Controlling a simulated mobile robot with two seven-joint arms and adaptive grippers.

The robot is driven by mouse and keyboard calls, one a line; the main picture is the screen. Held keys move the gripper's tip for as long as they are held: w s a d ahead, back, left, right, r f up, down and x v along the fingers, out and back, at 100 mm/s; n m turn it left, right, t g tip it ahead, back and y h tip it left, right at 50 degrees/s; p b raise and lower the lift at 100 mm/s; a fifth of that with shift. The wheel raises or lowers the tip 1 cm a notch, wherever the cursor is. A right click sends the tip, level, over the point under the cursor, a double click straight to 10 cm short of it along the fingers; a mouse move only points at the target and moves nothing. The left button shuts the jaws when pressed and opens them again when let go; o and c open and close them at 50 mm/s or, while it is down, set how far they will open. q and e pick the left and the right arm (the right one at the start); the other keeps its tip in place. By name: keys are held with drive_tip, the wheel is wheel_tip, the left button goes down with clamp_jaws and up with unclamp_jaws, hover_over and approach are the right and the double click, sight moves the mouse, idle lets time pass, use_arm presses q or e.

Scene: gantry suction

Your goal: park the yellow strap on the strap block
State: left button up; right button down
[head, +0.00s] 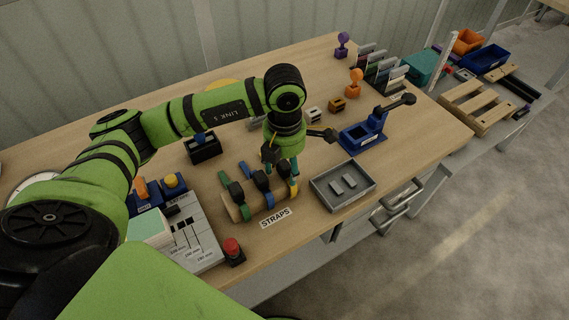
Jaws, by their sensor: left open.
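The strap block (232,209) is a wooden rounded block behind the "STRAPS" label (275,218). A green strap (236,199) and a blue strap (262,184) lie over it. A small piece of the yellow strap (294,191) shows at the block's right end. The rest of it is hidden behind my gripper, so I cannot tell how it sits. My left gripper (283,176) points down, open, over the right end of the block and close to the yellow strap. Whether it touches the strap is unclear. My right gripper is out of view.
A grey tray (318,190) with two small pieces stands right of the block. A blue fixture (352,140) with a black lever is behind the tray. A red button (233,248) and a grey panel (205,250) are at the front left. A black box (205,151) is behind the straps.

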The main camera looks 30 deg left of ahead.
use_arm(q)
wheel_tip(320, 180, up, 12)
idle(0.5)
idle(0.3)
